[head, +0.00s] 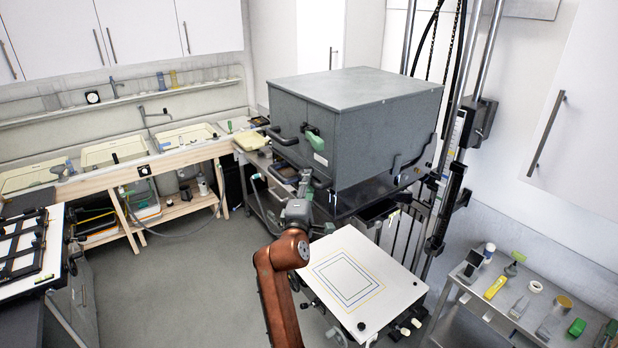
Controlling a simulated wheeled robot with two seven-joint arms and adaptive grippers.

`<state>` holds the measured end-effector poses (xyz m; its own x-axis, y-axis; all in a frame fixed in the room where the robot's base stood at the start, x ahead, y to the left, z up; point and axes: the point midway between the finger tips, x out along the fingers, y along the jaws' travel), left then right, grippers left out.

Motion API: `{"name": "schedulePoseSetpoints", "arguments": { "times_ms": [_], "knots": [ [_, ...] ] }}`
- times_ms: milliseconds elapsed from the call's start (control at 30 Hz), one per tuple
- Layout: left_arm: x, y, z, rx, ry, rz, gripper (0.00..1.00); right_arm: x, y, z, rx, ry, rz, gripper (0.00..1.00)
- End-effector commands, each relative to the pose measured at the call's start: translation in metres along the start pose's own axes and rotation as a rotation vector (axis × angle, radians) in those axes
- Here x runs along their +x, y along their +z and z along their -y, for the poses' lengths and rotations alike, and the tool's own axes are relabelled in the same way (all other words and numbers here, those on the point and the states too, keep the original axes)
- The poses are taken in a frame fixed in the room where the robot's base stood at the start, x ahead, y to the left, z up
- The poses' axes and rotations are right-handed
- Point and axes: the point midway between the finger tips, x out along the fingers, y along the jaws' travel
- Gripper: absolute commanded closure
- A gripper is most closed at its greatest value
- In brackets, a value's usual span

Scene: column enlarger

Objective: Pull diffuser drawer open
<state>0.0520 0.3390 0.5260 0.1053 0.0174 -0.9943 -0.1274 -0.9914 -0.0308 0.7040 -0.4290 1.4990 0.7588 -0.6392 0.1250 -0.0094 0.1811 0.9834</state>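The enlarger head is a large grey box (372,138) on the column, right of the picture's middle. Its left-facing front carries a dark bar handle (281,136) near the top and a green lever (315,140). A second dark handle (279,174) sits low at the front; I cannot tell for sure which handle belongs to the diffuser drawer. My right gripper (304,183) is at the lower front edge of the box, close to the low handle. Its fingers are small and dark against dark parts, so their opening and any contact are unclear. My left gripper is not in view.
A white baseboard (346,279) with coloured frame lines lies below the head. Column rods (455,120) stand behind right. A trolley (470,287) with small items is at lower right. Sinks (114,150) line the left wall. Grey floor (190,270) is open at left.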

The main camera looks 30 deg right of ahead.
Motion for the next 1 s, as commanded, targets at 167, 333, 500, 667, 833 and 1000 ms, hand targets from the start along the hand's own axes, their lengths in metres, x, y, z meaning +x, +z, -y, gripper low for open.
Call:
{"name": "schedulePoseSetpoints", "arguments": {
  "times_ms": [167,333,500,667,833,1000],
  "knots": [
    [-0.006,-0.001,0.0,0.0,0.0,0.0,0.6,0.017,0.0,-0.001,0.0,0.001,0.0,0.66],
    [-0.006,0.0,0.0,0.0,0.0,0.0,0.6,0.021,0.0,0.0,0.001,0.001,-0.001,0.66],
    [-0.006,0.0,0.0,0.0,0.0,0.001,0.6,0.02,0.0,0.0,0.001,0.001,-0.001,0.66],
    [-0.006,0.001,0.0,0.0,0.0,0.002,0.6,0.02,-0.001,0.0,0.001,0.001,-0.001,0.77],
    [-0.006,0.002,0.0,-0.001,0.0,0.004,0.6,0.02,-0.001,0.0,0.001,0.001,-0.001,0.89],
    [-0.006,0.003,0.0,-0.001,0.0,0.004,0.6,0.02,-0.001,0.0,0.001,0.0,-0.001,1.0]
  ]
}}
